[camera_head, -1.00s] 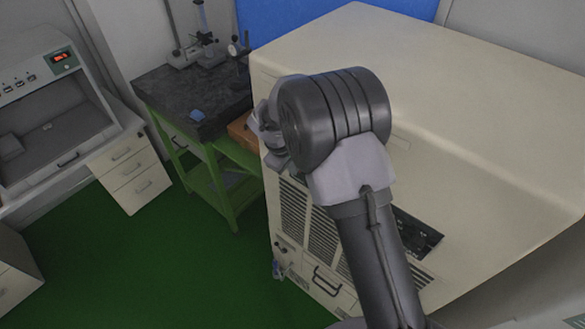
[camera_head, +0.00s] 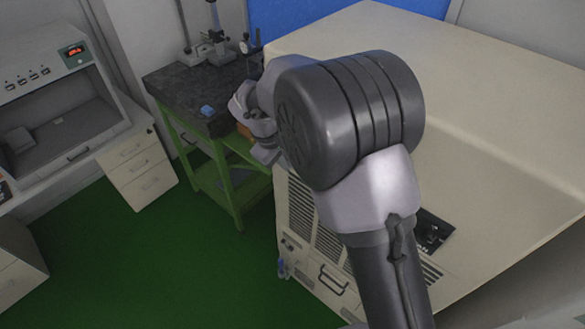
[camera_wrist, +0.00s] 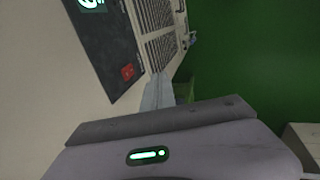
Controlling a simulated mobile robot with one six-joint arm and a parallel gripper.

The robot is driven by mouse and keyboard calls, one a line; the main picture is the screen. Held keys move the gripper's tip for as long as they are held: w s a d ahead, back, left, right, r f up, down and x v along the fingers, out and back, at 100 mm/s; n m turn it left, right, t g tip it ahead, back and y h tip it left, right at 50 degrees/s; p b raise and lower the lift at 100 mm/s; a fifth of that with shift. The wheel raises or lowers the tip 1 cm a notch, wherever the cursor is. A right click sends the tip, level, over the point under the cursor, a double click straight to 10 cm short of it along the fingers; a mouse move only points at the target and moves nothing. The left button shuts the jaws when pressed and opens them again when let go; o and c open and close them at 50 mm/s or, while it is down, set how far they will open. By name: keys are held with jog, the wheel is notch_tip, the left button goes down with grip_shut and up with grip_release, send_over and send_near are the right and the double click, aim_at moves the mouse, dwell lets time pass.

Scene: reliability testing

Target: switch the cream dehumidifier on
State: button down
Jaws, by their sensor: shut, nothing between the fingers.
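The cream dehumidifier (camera_head: 480,110) is a large box filling the right of the head view, with vent slats and a dark panel (camera_head: 432,232) on its front, partly behind my arm. In the wrist view, its cream front (camera_wrist: 50,70) carries the dark control panel (camera_wrist: 108,45) with a red switch (camera_wrist: 127,72) and a lit green display (camera_wrist: 91,3). My gripper (camera_wrist: 160,88) is shut and empty, its fingertips beside the panel's end, just right of and below the red switch. I cannot tell whether they touch the front. In the head view my arm hides the fingers.
A green-framed bench with a dark top (camera_head: 195,88) stands left of the dehumidifier, with instruments on it. A grey cabinet with a red display (camera_head: 50,90) and white drawers (camera_head: 140,170) are at far left. Open green floor (camera_head: 150,260) lies between.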

jog(key=v, duration=0.3)
jog(key=shift+s+a, duration=0.15)
dwell(0.3)
jog(key=s+d+f+m+y+b, duration=0.1)
jog(key=s+d+f+m+b, duration=0.5)
jog(key=b, duration=0.6)
jog(key=s+d+f+m+y+b, duration=0.2)
jog(key=s+d+f+m+b, duration=0.15)
jog(key=s+d+b, duration=0.75)
jog(key=s+a+f+m+t+y+b, duration=0.1)
jog(key=s+f+m+b, duration=0.4)
jog(key=s+f+b, duration=0.5)
notch_tip(320, 180, down, 3)
jog(key=t+b, duration=0.1)
jog(key=b, duration=0.2)
jog(key=shift+t+b, duration=0.3)
jog(key=shift+t, duration=0.1)
